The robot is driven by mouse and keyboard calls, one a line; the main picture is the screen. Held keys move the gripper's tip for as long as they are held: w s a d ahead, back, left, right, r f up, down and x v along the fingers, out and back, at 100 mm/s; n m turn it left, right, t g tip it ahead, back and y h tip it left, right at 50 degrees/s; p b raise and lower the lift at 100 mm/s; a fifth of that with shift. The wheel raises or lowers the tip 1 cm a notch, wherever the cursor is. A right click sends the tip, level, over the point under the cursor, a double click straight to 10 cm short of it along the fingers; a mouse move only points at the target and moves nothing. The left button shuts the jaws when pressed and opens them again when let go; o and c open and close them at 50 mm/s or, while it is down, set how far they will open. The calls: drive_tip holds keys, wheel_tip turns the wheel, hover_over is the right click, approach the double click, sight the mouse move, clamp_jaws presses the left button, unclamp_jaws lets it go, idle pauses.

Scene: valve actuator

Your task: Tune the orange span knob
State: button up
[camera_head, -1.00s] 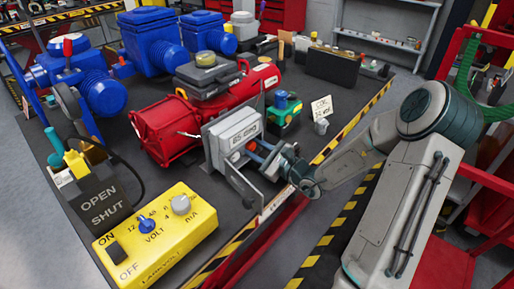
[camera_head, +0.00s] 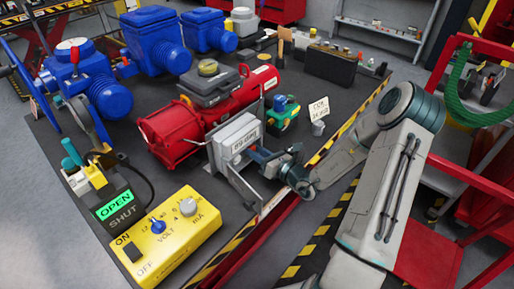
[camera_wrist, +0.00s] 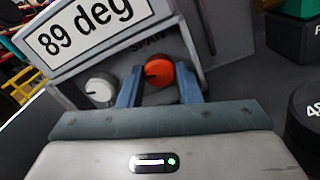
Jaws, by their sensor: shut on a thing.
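The orange span knob (camera_wrist: 159,72) sits under the word SPAN on the grey positioner face, between my gripper's two blue fingers. My gripper (camera_wrist: 160,87) is shut on it. The positioner's display (camera_wrist: 88,32) reads 89 deg in the wrist view. A white knob (camera_wrist: 100,88) is left of the orange one, clear of the fingers. The OPEN lamp (camera_head: 114,206) is lit green; SHUT (camera_head: 123,216) is dark.
A red actuator (camera_head: 185,135) is behind the positioner. An open cover plate (camera_head: 245,190) stands at its front. A yellow signal box (camera_head: 165,240) is at the bench's near edge. Blue actuators (camera_head: 90,80) fill the back left. A small green device (camera_head: 283,115) is close behind my gripper.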

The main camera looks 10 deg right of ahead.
drive_tip(key=shift+m+p, duration=0.35)
drive_tip(key=shift+m, duration=0.25)
drive_tip(key=o, duration=0.7)
drive_tip(key=b+v, duration=0.2)
drive_tip(key=v, duration=1.1)
drive_tip(key=shift+s+d, duration=0.25)
drive_tip(key=shift+s, duration=0.1)
drive_tip(key=shift+f, duration=0.1)
